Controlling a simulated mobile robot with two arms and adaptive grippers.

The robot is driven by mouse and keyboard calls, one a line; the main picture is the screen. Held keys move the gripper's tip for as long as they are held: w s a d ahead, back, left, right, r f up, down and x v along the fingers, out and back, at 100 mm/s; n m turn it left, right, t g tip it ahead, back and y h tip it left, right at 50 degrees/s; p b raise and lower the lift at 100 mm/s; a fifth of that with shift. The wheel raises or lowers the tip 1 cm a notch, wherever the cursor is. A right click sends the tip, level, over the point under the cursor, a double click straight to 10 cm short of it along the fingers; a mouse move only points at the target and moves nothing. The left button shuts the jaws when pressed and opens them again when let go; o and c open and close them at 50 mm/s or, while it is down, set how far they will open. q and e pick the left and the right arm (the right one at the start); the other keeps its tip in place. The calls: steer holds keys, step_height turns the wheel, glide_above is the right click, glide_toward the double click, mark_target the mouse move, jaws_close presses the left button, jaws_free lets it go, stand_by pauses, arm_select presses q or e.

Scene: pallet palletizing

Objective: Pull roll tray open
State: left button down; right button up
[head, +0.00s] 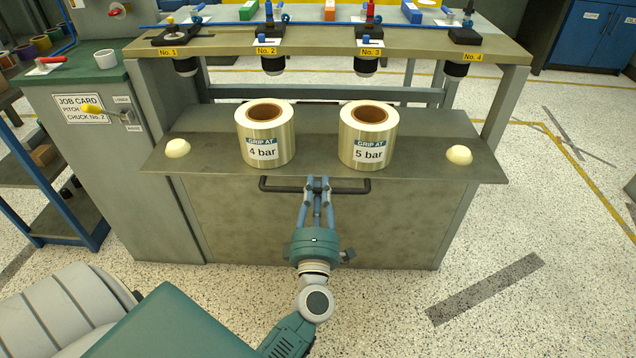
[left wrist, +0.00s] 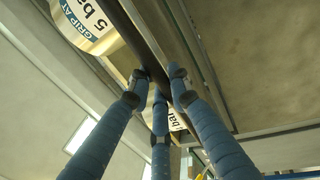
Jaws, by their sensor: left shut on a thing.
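The roll tray (head: 215,137) is a flat grey-green shelf that juts out from under the bench, with a dark bar handle (head: 345,190) along its front. Two film rolls stand upright on it: one labelled 4 bar (head: 264,138) on the left and one labelled 5 bar (head: 368,140) on the right. My left gripper (head: 317,184) is shut on the handle near its middle. In the left wrist view, the blue fingers (left wrist: 160,80) close around the dark handle bar (left wrist: 145,45). The right gripper is not in view.
Two cream domed knobs (head: 177,148) (head: 459,155) sit at the tray's ends. Chucks No. 1 to No. 4 hang under the bench top (head: 320,45). A grey cabinet (head: 150,165) with a job card stands on the left. The speckled floor in front and to the right is open.

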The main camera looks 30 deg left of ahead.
arm_select(q)
steer(key=shift+f, duration=0.1)
steer(key=c, duration=1.6)
jaws_free()
steer(key=v, duration=1.2)
